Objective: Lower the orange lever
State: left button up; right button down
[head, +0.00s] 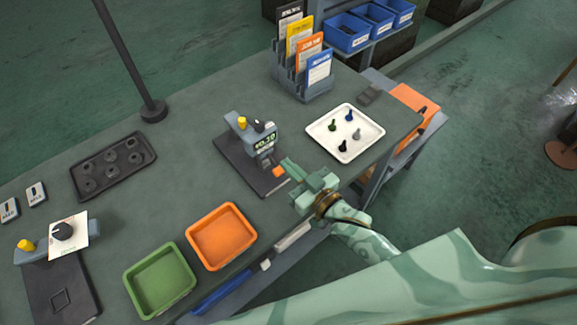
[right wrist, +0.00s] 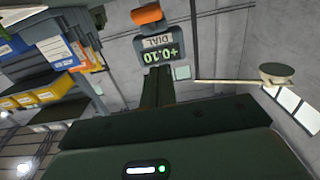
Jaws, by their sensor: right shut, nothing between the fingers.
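The orange lever (head: 278,171) is a small orange tab low on the front of the grey machine (head: 240,127) with the green +0.10 display (head: 264,143). It also shows in the right wrist view as an orange block (right wrist: 146,15) beside the display (right wrist: 158,56). My right gripper (head: 288,164) is shut and empty, with its fingertips close beside the lever. I cannot tell whether they touch it. In the right wrist view its dark fingers (right wrist: 157,88) point toward the display. My left gripper is not in view.
A white tray (head: 318,128) with several small coloured pieces lies to the right. An orange bin (head: 222,236) and a green bin (head: 160,280) stand in front to the left. A card rack (head: 300,88) stands behind. A second machine (head: 62,292) is at far left.

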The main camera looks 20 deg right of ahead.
pick_arm(q)
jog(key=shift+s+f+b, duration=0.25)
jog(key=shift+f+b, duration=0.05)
jog(key=shift+b, duration=0.75)
pick_arm(e)
jog(key=f+v, duration=0.1)
jog(key=v, duration=0.9)
jog(key=shift+f, duration=0.4)
jog(key=shift+s, duration=0.1)
